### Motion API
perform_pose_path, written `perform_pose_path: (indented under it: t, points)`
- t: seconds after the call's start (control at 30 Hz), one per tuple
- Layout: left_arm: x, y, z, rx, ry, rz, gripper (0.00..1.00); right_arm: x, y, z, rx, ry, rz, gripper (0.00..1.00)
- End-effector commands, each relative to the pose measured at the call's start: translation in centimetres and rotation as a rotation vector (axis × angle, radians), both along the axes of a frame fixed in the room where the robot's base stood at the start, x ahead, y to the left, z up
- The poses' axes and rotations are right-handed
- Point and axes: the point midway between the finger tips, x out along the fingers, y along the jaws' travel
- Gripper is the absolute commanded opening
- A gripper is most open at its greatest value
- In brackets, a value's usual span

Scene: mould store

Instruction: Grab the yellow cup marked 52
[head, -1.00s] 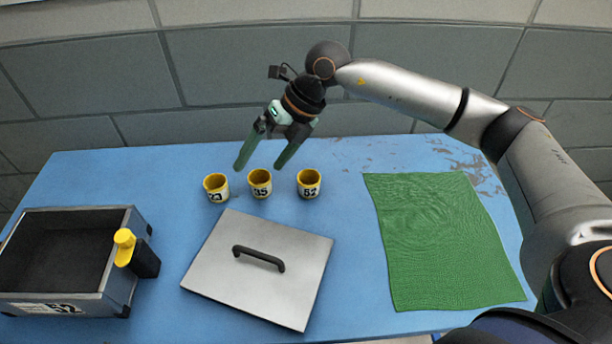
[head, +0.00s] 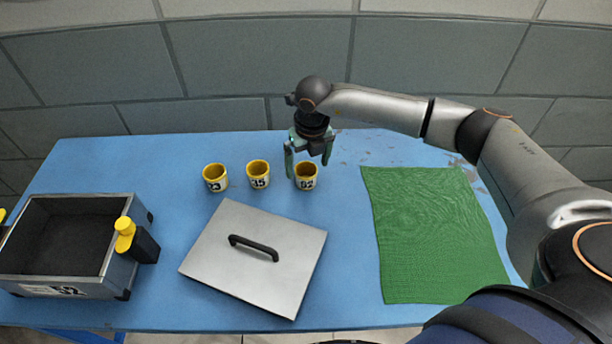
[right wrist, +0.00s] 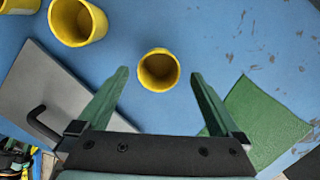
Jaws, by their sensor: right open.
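The yellow cup marked 52 (head: 306,183) stands upright on the blue table, rightmost of three cups. It also shows in the right wrist view (right wrist: 159,72), its open mouth towards the camera. My right gripper (head: 308,166) is open and points down over this cup. In the right wrist view the two green fingertips (right wrist: 159,76) lie on either side of the cup, with a gap on each side. I cannot tell how far down around the cup they reach.
Two similar yellow cups, marked 35 (head: 258,180) and 23 (head: 215,184), stand left of it. A grey lid (head: 215,265) with a black handle lies in front. A grey bin (head: 118,255) stands at left, a green cloth (head: 435,235) lies at right.

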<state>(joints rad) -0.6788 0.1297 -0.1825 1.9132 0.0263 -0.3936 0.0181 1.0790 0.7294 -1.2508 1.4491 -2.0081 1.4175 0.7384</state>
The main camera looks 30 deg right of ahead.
Motion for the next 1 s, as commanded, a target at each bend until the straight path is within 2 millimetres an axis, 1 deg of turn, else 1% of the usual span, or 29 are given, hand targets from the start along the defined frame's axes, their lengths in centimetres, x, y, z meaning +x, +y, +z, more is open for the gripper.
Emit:
perform_pose_path:
  t: [0.1, 0.23, 0.37, 0.53, 0.57, 1.0]
  points:
    - [0.0, 0.0, 0.6, 0.0, 0.001, 0.0, 0.5, 0.2, 0.2, -1.8, 0.0, 0.004, -0.001, 1.0]
    - [0.0, 0.0, 0.6, 0.0, 0.001, -0.001, 0.5, 0.4, 0.1, -3.6, 0.0, 0.003, -0.001, 1.0]
    - [0.0, 0.0, 0.6, 0.0, 0.001, -0.001, 0.5, 0.5, 0.2, -4.2, 0.001, 0.0, 0.0, 1.0]
    - [0.0, 0.0, 0.6, 0.001, 0.001, -0.002, 0.5, 0.5, 0.1, -4.2, 0.001, 0.0, 0.0, 1.0]
    - [0.0, 0.0, 0.6, 0.001, 0.001, -0.002, 0.5, 0.5, 0.1, -4.2, 0.001, 0.0, 0.0, 0.98]
    - [0.0, 0.0, 0.6, 0.0, 0.0, -0.003, 0.5, 0.6, 0.1, -4.1, 0.001, 0.0, 0.0, 0.48]
